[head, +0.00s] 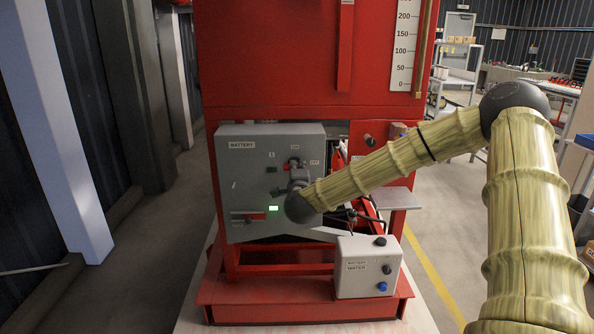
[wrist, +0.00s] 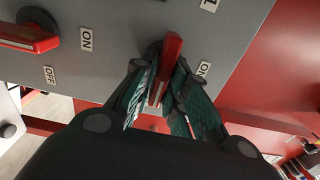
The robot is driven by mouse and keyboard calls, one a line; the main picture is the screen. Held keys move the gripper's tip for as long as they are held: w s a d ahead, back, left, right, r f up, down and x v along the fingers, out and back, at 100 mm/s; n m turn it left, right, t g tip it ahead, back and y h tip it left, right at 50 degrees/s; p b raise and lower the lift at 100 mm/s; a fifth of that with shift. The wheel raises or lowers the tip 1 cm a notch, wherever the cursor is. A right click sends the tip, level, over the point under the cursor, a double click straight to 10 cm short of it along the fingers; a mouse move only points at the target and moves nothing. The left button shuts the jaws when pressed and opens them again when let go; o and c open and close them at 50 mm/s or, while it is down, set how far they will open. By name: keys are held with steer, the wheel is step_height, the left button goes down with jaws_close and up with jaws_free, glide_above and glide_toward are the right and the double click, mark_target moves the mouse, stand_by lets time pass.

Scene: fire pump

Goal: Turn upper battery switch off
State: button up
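The grey battery box (head: 250,165) hangs on the front of the red pump frame. Its upper switch has a red handle (wrist: 168,65) that stands between the two fingers of my gripper (wrist: 160,85) in the wrist view. The teal finger pads lie close along both sides of the handle and appear to grip it. In the head view the upper switch (head: 294,163) shows just above my gripper (head: 297,180), which partly hides it. The lower switch's red handle (wrist: 28,38) is apart from the gripper.
A small grey battery water box (head: 362,268) with knobs stands in front, below the battery box. A grey shelf (head: 396,198) juts out at the right. The floor to the left (head: 165,225) is clear.

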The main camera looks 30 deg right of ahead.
steer(key=shift+o, duration=1.3)
steer(key=shift+d, duration=0.1)
steer(key=v, duration=1.2)
